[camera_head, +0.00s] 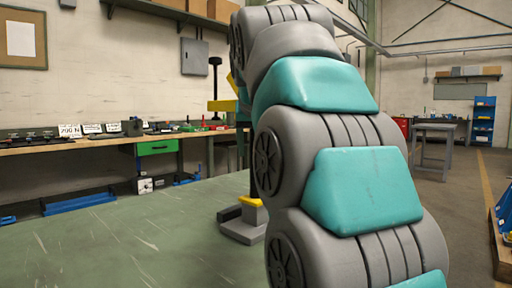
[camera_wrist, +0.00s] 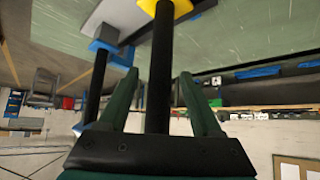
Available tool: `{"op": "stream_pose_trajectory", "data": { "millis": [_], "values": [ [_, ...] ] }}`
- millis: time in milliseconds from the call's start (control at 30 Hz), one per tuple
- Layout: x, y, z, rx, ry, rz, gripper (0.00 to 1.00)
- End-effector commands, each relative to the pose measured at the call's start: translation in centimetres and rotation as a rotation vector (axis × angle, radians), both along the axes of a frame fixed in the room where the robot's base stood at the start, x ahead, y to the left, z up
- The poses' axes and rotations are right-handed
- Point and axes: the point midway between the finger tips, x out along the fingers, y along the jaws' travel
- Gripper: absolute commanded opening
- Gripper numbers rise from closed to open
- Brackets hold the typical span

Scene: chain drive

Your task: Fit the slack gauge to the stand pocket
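A stand shows past my arm in the head view, with a grey base (camera_head: 243,231) and a yellow collar (camera_head: 250,202). The wrist view is upside down. In it my gripper (camera_wrist: 159,75) has two green fingers spread apart. A black post (camera_wrist: 161,60) with a yellow collar (camera_wrist: 168,8) at its foot lies in line with the space between them, with a gap on each side. I cannot tell its depth. A second black post (camera_wrist: 97,80) with a blue collar (camera_wrist: 108,50) is at left. I cannot single out the slack gauge or the stand pocket.
The green table (camera_head: 110,240) is clear at left. A wooden workbench (camera_head: 90,146) with small parts and a green drawer (camera_head: 157,147) stands along the back wall. A grey table (camera_head: 433,128) and blue shelf (camera_head: 484,120) are far right.

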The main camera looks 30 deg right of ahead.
Motion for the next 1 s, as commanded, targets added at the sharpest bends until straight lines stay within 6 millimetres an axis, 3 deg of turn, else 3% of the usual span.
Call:
{"op": "stream_pose_trajectory", "data": {
  "millis": [367,1000],
  "values": [
    [-0.1,0.1,0.1,0.001,0.003,0.0,0.69],
    [-4.5,2.2,5.4,0.0,0.001,0.0,0.69]
  ]
}}
